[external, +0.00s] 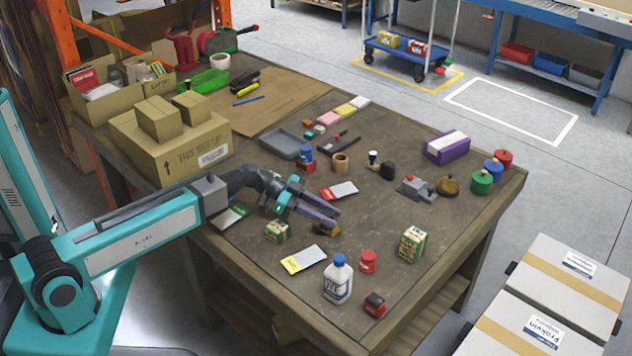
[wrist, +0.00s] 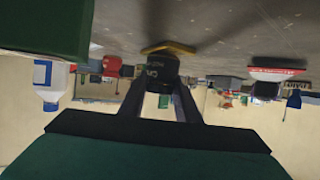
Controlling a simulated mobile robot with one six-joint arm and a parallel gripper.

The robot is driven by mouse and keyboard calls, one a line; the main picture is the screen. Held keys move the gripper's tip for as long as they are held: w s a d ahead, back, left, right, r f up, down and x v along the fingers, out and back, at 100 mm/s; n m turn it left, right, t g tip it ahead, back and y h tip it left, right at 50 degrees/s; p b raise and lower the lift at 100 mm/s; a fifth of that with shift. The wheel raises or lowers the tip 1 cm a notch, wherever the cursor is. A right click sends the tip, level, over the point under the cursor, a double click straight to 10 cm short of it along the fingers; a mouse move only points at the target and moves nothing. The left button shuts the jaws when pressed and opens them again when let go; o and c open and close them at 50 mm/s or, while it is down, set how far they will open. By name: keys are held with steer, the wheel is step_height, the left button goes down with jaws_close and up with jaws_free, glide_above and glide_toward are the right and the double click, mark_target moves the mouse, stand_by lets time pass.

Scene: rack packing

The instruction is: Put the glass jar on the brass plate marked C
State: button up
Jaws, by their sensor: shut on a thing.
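My gripper (external: 333,217) reaches low over the near middle of the table. In the wrist view, which looks upside down, my gripper (wrist: 161,84) is shut on a dark, cylindrical jar (wrist: 161,66) with pale lettering too small to read. I cannot tell whether it is glass. A yellow-brass plate (wrist: 168,47) shows at the jar's table-side end. The jar looks on or just above it; I cannot tell if they touch. In the external view only a yellowish bit of the plate (external: 326,230) shows below the fingers, which hide the jar. No letter C is readable.
A green box (external: 277,232) stands close beside my gripper. A white bottle (external: 338,280), a red jar (external: 368,261) and another green box (external: 412,245) stand nearer the front. The table right of the fingertips is mostly clear.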

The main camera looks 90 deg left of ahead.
steer(key=shift+f, duration=0.1)
steer(key=o, duration=1.1)
steer(key=shift+r, duration=0.2)
steer(key=b+v, duration=0.1)
steer(key=v, duration=1.1)
